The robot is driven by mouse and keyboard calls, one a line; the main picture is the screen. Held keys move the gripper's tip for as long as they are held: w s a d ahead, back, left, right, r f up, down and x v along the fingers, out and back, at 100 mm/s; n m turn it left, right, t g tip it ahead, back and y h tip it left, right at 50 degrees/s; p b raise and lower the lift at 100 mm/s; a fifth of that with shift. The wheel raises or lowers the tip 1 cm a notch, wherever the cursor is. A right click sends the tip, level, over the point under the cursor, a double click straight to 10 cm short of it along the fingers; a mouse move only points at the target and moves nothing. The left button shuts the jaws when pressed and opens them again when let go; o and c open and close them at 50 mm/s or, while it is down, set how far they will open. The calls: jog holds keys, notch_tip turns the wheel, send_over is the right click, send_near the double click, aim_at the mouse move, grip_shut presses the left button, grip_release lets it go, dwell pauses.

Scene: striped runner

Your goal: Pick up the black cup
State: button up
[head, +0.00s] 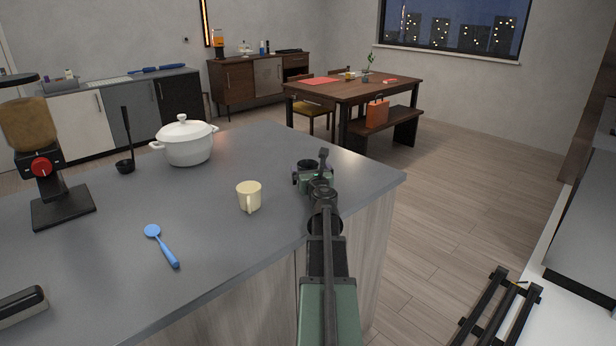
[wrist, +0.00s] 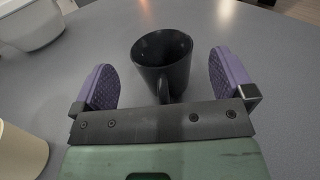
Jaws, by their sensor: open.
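The black cup (wrist: 163,58) stands upright on the grey counter in the wrist view, with its handle toward my gripper. My gripper (wrist: 165,75) is open, with one purple finger pad on each side of the cup and a gap to it on both sides. In the head view the black cup (head: 307,164) is mostly hidden behind my gripper (head: 312,178), near the counter's right end.
A cream mug (head: 249,196) stands left of my gripper. The counter's edge (head: 400,177) is close on the right.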

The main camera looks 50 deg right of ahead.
jog(key=shift+x, duration=1.05)
jog(key=shift+s, duration=0.1)
jog(key=shift+c, duration=0.5)
jog(key=c, duration=1)
notch_tip(320, 180, up, 20)
jog(key=p, duration=2)
